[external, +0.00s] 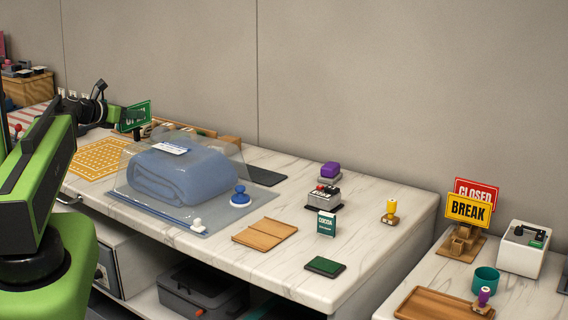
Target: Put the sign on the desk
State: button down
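A green sign (135,116) with white lettering stands at the back left of the long marble-topped desk (345,262). My gripper (118,115), dark and small in the picture, is at the sign's left edge. Its fingers overlap the sign and the dark items below it, so I cannot tell whether they are open or closed on it. A red CLOSED sign (476,187) and a yellow BREAK sign (467,208) stand upright, one behind the other, in a wooden holder (459,246) on a separate marble surface at the right.
A folded blue cloth (177,174) under a clear cover fills the desk's left middle. A wooden board (265,233), green pad (325,267), teal box (326,223) and several stamps are spread over the right half. A wooden tray (440,304) and teal cup (485,280) stand near the holder.

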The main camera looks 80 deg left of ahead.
jog(key=shift+r, duration=0.35)
jog(key=shift+f, duration=0.1)
jog(key=shift+f, duration=0.15)
notch_tip(320, 180, down, 10)
jog(key=b, duration=1)
jog(key=shift+f, duration=0.2)
jog(key=shift+r, duration=0.2)
jog(key=shift+f, duration=0.15)
jog(key=c, duration=1.6)
grip_release()
